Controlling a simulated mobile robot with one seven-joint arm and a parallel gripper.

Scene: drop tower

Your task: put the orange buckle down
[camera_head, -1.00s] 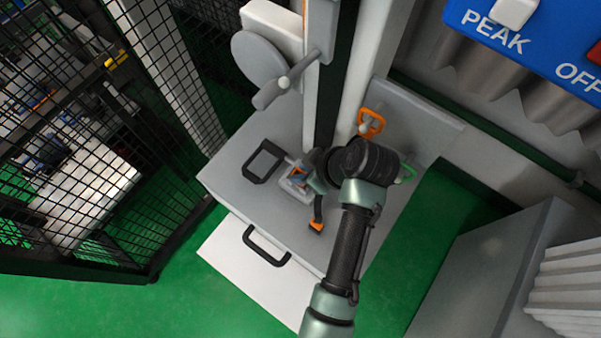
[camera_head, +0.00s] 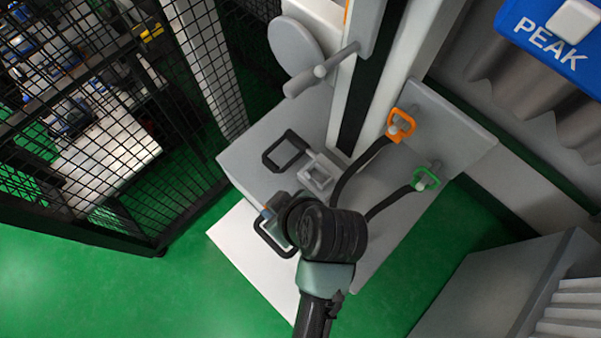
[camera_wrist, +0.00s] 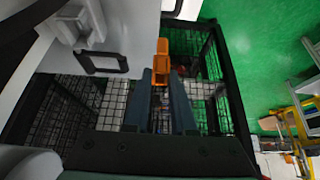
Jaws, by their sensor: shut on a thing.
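My gripper (camera_wrist: 161,90) is shut on the orange buckle (camera_wrist: 161,62), which stands up between the two dark fingertips in the wrist view. In the head view my wrist covers most of the gripper and the held buckle, in front of the grey platform (camera_head: 250,150). A grey square socket (camera_head: 318,174) on the platform is empty and apart from my gripper. Another orange fitting (camera_head: 401,126) is on the panel at the right with a black strap (camera_head: 355,170). The strap's lower end is hidden behind my wrist.
A green fitting (camera_head: 427,180) with a strap is on the same panel. Black handles (camera_head: 287,151) stand on the platform and at its white front (camera_head: 235,240). A mesh fence (camera_head: 75,130) is at the left. Green floor (camera_head: 120,290) is open in front.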

